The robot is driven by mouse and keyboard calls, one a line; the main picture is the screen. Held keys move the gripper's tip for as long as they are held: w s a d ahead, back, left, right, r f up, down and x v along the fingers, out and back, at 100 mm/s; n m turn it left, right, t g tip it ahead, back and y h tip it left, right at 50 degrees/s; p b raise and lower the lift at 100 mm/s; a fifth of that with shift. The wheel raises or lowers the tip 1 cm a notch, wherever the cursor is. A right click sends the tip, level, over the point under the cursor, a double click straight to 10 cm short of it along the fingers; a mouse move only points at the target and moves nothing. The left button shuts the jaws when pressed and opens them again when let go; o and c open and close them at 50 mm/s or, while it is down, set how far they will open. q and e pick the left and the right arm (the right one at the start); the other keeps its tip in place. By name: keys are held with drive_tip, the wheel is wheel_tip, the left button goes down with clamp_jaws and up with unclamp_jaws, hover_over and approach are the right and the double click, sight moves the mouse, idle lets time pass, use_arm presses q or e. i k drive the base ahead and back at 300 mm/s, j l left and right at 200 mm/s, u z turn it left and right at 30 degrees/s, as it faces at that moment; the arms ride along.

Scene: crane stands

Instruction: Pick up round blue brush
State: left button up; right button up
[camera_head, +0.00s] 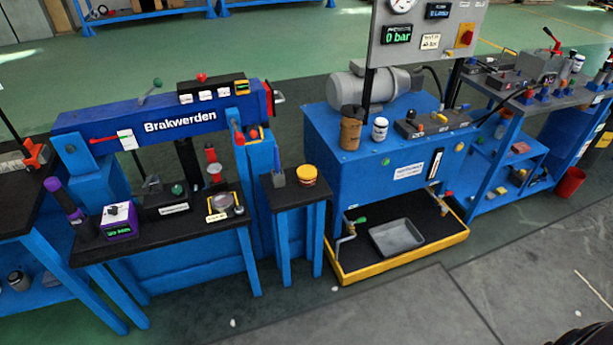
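A small blue-grey upright thing with a thin stem (278,177) stands on the small black-topped side table (310,188). It may be the round blue brush, but it is too small to tell for sure. A yellow tub with a red-brown band (307,175) stands just right of it. Neither of my grippers is in view.
Left is a blue press bench marked Brakwerden (105,138), with tools on its black top. Right is a blue hydraulic unit (390,150) with a yellow-edged tray (400,262) at floor level. A red bucket (569,183) stands far right.

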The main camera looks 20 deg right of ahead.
sight(277, 163)
drive_tip(key=l+u, duration=0.2)
drive_tip(key=u, duration=0.85)
drive_tip(key=l+u, duration=0.25)
drive_tip(key=l, duration=0.2)
drive_tip(key=k+l+u, duration=0.2)
drive_tip(key=l, duration=0.2)
drive_tip(key=l+u, duration=0.25)
drive_tip(key=l, duration=0.2)
drive_tip(key=k+l+u, duration=0.2)
drive_tip(key=l, duration=0.2)
drive_tip(key=k+l+u, duration=0.1)
drive_tip(key=l+u, duration=0.15)
drive_tip(key=l, duration=0.15)
